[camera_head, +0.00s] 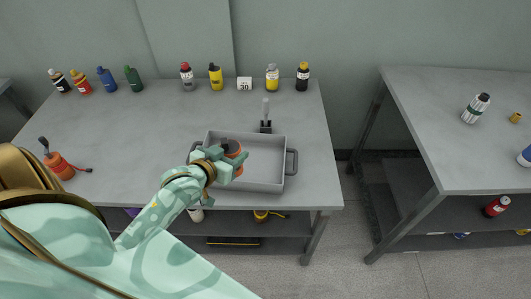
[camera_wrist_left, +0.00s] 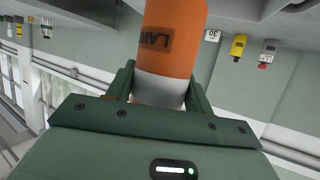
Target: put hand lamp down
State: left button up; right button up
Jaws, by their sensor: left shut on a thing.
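My left gripper (camera_head: 226,160) is shut on the hand lamp (camera_head: 234,147), an orange thing with a dark top. In the left wrist view the hand lamp (camera_wrist_left: 172,40) is an orange and white cylinder with dark lettering, between the two green fingers of my left gripper (camera_wrist_left: 158,88). In the head view it appears over the left part of a grey tray (camera_head: 265,168) on the table. Whether its lower end touches the tray is hidden by the gripper. My right gripper is out of view.
The grey table (camera_head: 160,120) has several bottles along its back edge and a white card (camera_head: 244,83) marked 30. A grey upright thing (camera_head: 266,115) stands behind the tray. Bare table lies left of the tray.

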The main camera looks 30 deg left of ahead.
pick_arm(q)
jog(key=w+f+b, duration=0.2)
jog(key=w+f, duration=0.2)
jog(key=w+f+b, duration=0.3)
jog(key=w+f, duration=0.2)
jog(key=w+f+b, duration=0.3)
jog(key=w+f, duration=0.1)
jog(key=w, duration=0.1)
jog(key=shift+d+f, duration=0.25)
jog(key=shift+d, duration=0.1)
jog(key=shift+r, duration=0.2)
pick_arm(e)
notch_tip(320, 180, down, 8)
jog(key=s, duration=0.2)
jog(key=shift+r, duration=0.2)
pick_arm(q)
jog(key=shift+f, duration=0.15)
jog(key=o, duration=1)
jog(key=shift+o, duration=0.2)
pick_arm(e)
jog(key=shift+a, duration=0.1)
